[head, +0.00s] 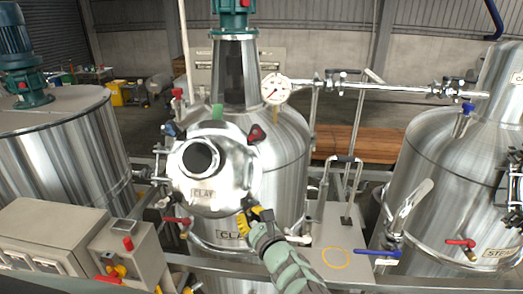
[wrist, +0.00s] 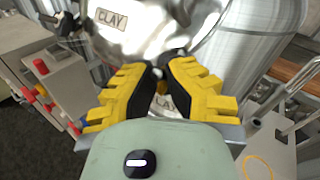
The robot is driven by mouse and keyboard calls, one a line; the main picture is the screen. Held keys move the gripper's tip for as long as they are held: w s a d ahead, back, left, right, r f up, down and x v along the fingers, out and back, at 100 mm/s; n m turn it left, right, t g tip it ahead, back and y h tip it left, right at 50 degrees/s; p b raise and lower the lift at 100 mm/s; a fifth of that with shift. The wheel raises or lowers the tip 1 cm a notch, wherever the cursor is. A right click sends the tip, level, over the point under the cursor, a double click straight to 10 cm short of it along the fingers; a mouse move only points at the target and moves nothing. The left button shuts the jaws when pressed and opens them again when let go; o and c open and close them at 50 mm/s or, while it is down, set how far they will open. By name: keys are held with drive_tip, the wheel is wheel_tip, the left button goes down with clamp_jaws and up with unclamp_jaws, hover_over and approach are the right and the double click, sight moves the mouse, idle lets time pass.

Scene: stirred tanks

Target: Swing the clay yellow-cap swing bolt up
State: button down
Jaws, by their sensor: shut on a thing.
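The round steel lid marked CLAY (head: 235,175) faces me on the front of the middle tank (head: 285,170), with a round sight glass in it. My gripper (head: 249,210), with yellow and black fingers, is at the lid's lower right edge. In the wrist view the gripper (wrist: 163,72) is closed around a small part just below the lid (wrist: 195,22). A bit of yellow, seemingly the yellow-cap swing bolt (wrist: 160,87), shows between the fingers. Most of the bolt is hidden by them.
A control box (head: 128,247) with red and yellow knobs stands at lower left. A red-handled valve (head: 176,220) is left of the gripper. A pale box with a yellow ring (head: 322,220) and a blue-handled valve (head: 376,253) are on the right. A rail crosses in front.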

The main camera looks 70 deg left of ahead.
drive_tip(key=shift+w+a+r+m+t+h, duration=0.15)
drive_tip(key=shift+a+m+t+h, duration=0.15)
drive_tip(key=shift+m+t, duration=0.15)
